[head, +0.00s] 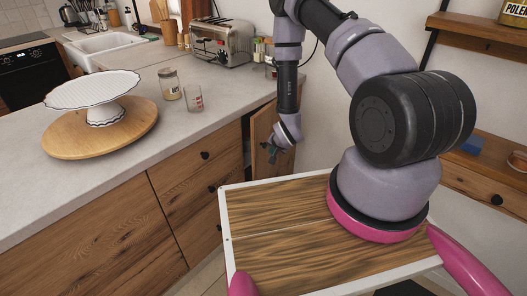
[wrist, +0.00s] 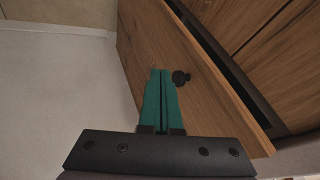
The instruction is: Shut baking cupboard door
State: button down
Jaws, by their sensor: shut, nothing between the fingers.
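The wooden cupboard door (head: 262,125) stands partly open at the far right end of the counter front. In the wrist view the door (wrist: 205,100) fills the middle, with a dark gap between its edge and the cabinet front (wrist: 245,25). A round black knob (wrist: 180,77) sits on its face. My gripper (head: 270,152) is at the door in the head view. In the wrist view its green fingers (wrist: 160,78) are shut and empty, in front of the door's face just left of the knob. I cannot tell whether they touch the door.
The counter (head: 130,165) carries a cake stand (head: 95,90) on a round wooden board, a jar (head: 169,84), a measuring glass (head: 194,98) and a toaster (head: 222,42). Drawers (head: 200,165) line its front. Wall shelves (head: 480,27) and a drawer unit (head: 478,190) stand at right.

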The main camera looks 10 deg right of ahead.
aim_at(259, 154)
jog(key=shift+w+a+f, duration=0.55)
jog(key=shift+w+f, duration=0.1)
jog(key=shift+w, duration=0.3)
jog(key=shift+w+a+f, duration=0.5)
jog(key=shift+w+f, duration=0.1)
jog(key=shift+w, duration=0.35)
jog(key=shift+w+a+f, duration=0.55)
jog(key=shift+w+f, duration=0.1)
jog(key=shift+w, duration=0.3)
